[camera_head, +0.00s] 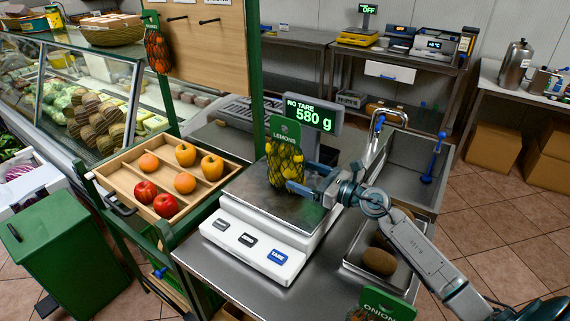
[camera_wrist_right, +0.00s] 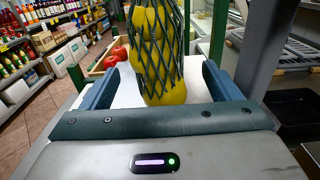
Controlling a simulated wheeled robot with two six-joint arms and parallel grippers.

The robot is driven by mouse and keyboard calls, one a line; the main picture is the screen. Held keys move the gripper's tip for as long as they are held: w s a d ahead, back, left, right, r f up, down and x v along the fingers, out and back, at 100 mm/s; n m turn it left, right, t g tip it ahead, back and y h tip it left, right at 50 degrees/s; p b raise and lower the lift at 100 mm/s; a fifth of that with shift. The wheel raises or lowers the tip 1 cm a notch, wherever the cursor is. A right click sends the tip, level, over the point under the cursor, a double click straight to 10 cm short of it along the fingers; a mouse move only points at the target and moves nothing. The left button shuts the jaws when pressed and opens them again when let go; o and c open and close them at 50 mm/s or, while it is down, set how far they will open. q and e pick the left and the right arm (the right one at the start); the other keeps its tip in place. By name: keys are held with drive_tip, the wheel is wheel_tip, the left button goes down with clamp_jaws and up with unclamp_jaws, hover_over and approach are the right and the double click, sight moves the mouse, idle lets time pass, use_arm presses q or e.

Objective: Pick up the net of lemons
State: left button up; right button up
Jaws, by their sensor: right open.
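The net of lemons (camera_head: 285,165), a dark green mesh with yellow fruit and a green LEMONS tag, stands upright on the scale's metal plate (camera_head: 252,204). The net also shows in the right wrist view (camera_wrist_right: 160,55). My right gripper (camera_head: 303,177) is open at the net's right side in the head view. In the right wrist view its two blue fingers lie on either side of the lower net, with gaps visible. Contact with the net cannot be told. My left gripper is out of view.
The scale display (camera_head: 311,115) reads NO TARE, 580 g. A wooden tray (camera_head: 127,172) of apples and oranges is to the left. A metal tray (camera_head: 360,245) with brown produce and a sink (camera_head: 408,165) are to the right. An ONIONS tag (camera_head: 386,304) is in front. Another net (camera_head: 157,50) hangs from a board.

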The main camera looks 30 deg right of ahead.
sight(291, 170)
drive_tip(key=shift+w+a+r, duration=0.15)
drive_tip(key=shift+w+a, duration=0.05)
drive_tip(key=shift+w, duration=0.05)
drive_tip(key=p+x, duration=0.2)
drive_tip(key=x, duration=0.1)
drive_tip(key=shift+a, duration=0.1)
drive_tip(key=shift+w+a+f, duration=0.2)
drive_tip(key=shift+w+a, duration=0.15)
drive_tip(key=shift+w, duration=0.25)
drive_tip(key=shift+c, duration=0.2)
drive_tip(key=shift+r, duration=0.1)
drive_tip(key=c, duration=1.4)
